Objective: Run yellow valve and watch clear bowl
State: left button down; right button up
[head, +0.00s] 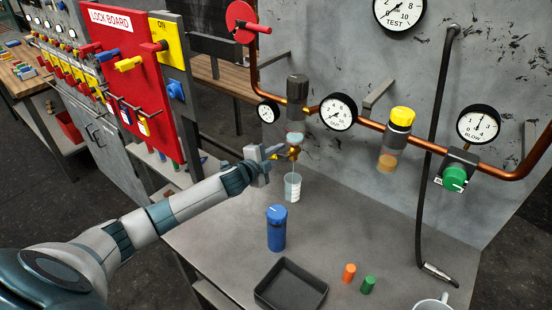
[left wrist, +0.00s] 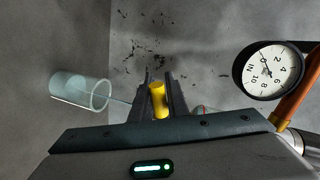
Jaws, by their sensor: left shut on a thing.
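My left gripper (head: 278,152) reaches in from the left to the pipe's filter unit. In the left wrist view its fingers (left wrist: 158,103) are shut on the small yellow valve (left wrist: 159,100). In the head view the valve (head: 294,153) shows just under a small bowl (head: 295,138) with a pale blue and pinkish tint, below a dark grey housing. The bowl's contents are too small to tell. A clear cup (head: 292,187) stands on the bench below the valve; it also shows in the left wrist view (left wrist: 80,92). A thin pale line runs from the cup towards the fingers.
A blue canister (head: 277,228), a black tray (head: 290,287), orange (head: 348,273) and green (head: 368,285) plugs and a white mug (head: 433,303) stand on the bench. A copper pipe (head: 420,142) with gauges crosses the wall. A red lock board (head: 125,75) stands left.

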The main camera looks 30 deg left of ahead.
pick_arm(q)
jog(key=shift+a+r+m+y+p, duration=0.15)
jog(key=shift+r+m+y+p, duration=0.35)
jog(key=shift+m, duration=0.9)
pick_arm(e)
jog(key=shift+w+r, duration=0.5)
pick_arm(q)
jog(key=shift+r, duration=0.2)
pick_arm(e)
jog(key=shift+s, duration=0.15)
pick_arm(q)
jog(key=c, duration=1.7)
grip_release()
jog(key=shift+c, duration=0.2)
jog(key=shift+r, duration=0.1)
jog(key=shift+s, duration=0.15)
pick_arm(e)
jog(key=shift+f, duration=0.1)
